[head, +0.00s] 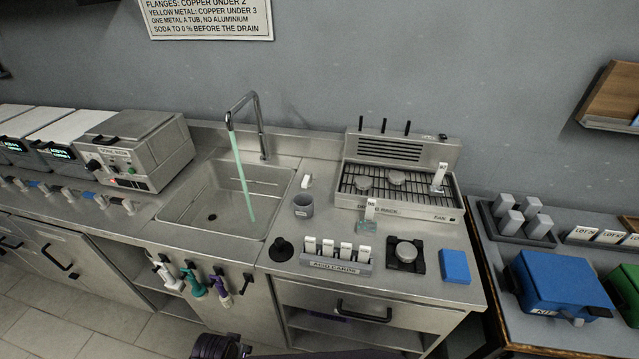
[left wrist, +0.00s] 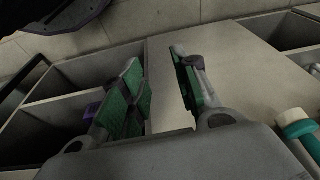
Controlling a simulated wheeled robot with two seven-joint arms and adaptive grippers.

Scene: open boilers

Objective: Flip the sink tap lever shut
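The sink tap (head: 262,125) is a tall metal gooseneck at the back right of the steel sink (head: 190,208). A pale green stream (head: 240,170) runs from its spout into the basin. I cannot make out a separate lever on the tap. A small white piece (head: 306,181) sits on the counter right of the sink; I cannot tell if it belongs to the tap. My left gripper (left wrist: 157,58) is open in the left wrist view, its green-padded fingers apart and empty, in front of the cabinet below the counter. My right gripper is not in view.
A grey cup (head: 303,206), black plunger-like knob (head: 281,249), labelled card rack (head: 336,262) and blue block (head: 455,266) stand right of the sink. A drying rack (head: 400,186) is behind them. Coloured-handled tools (head: 194,280) hang on the cabinet front.

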